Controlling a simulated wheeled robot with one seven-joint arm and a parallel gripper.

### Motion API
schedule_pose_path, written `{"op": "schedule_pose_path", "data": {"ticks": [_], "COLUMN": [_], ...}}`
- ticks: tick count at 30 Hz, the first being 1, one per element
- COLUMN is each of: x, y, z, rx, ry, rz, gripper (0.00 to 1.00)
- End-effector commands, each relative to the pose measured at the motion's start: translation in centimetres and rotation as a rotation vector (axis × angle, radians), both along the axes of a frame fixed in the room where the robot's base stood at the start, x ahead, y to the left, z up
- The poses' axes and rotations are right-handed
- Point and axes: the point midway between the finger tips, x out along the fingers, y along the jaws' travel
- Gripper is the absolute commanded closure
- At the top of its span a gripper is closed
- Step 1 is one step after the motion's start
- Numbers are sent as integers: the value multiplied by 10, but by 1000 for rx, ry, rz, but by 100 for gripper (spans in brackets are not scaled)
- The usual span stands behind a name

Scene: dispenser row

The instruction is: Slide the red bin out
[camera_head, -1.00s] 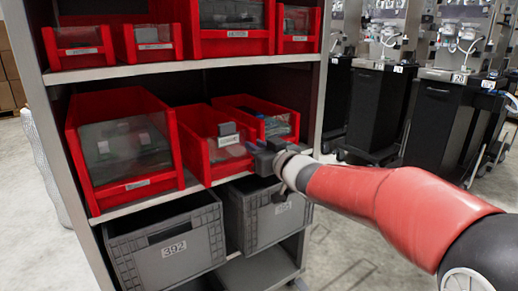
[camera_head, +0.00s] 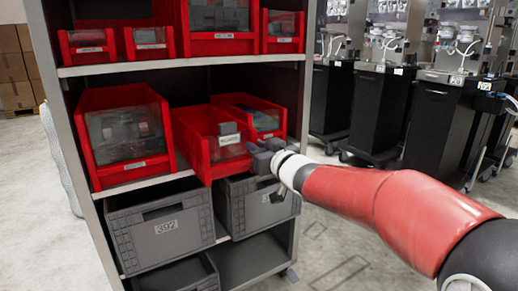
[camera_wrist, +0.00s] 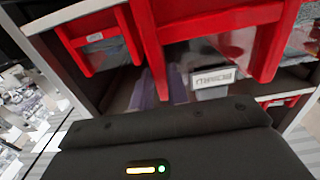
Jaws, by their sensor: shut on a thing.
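The red bin (camera_head: 196,150) is the middle one of three on the middle shelf, with a clear front panel and a white label. Its front sticks out a little past the shelf edge, ahead of its neighbours. My gripper (camera_head: 242,146) is at the bin's front right and is shut on it. The exact contact is partly hidden by the gripper's dark body. In the wrist view the bin's red front frame (camera_wrist: 215,22) and label are close beyond my gripper (camera_wrist: 170,110).
A larger red bin (camera_head: 128,172) stands at left, and another red bin (camera_head: 262,103) sits close at right. Grey crates (camera_head: 160,228) fill the shelf below. More red bins (camera_head: 218,42) are above. Black cabinets (camera_head: 388,112) stand at right. Floor is open in front.

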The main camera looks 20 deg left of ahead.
Motion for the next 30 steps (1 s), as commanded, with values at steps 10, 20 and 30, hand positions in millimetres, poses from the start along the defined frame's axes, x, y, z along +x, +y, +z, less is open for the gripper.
{"op": "schedule_pose_path", "data": {"ticks": [10, 20, 30], "x": [0, 0, -5], "y": [1, 1, -5], "z": [0, 0, 1], "rx": [1, 1, -1], "ry": [-1, -1, -2], "rz": [-2, -2, -3], "gripper": [100, 59, 59]}}
